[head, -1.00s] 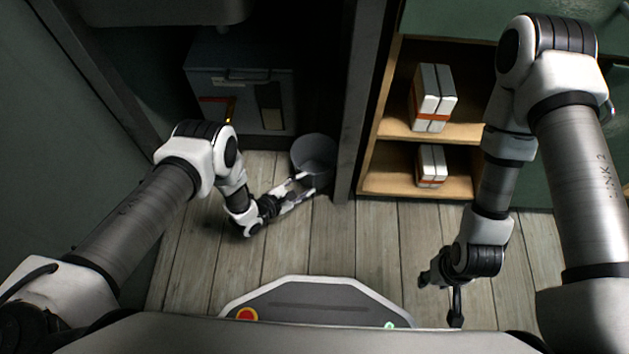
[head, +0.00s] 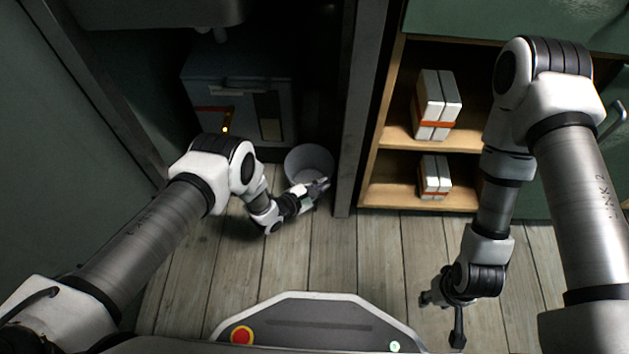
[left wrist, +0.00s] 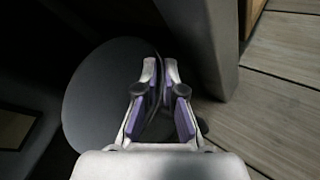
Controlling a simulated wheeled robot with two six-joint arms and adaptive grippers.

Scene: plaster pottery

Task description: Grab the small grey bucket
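The small grey bucket (head: 308,160) stands on the wooden floor beside the dark cabinet post, its open top facing up toward me. My left gripper (head: 319,187) is at the near right side of its rim. In the left wrist view the bucket (left wrist: 103,95) fills the left middle, and the fingers (left wrist: 160,68) are close together with the thin bucket wall between them. Part of the bucket is hidden behind the fingers. I cannot tell if its base is off the floor. My right gripper (head: 452,315) hangs over the floor, away from the bucket; its finger opening is unclear.
A grey box-like unit (head: 238,88) stands behind the bucket under the counter. The dark post (head: 352,130) is just right of the bucket. A wooden shelf (head: 385,193) holds white boxes with orange bands (head: 436,105). The plank floor (head: 335,255) in front is clear.

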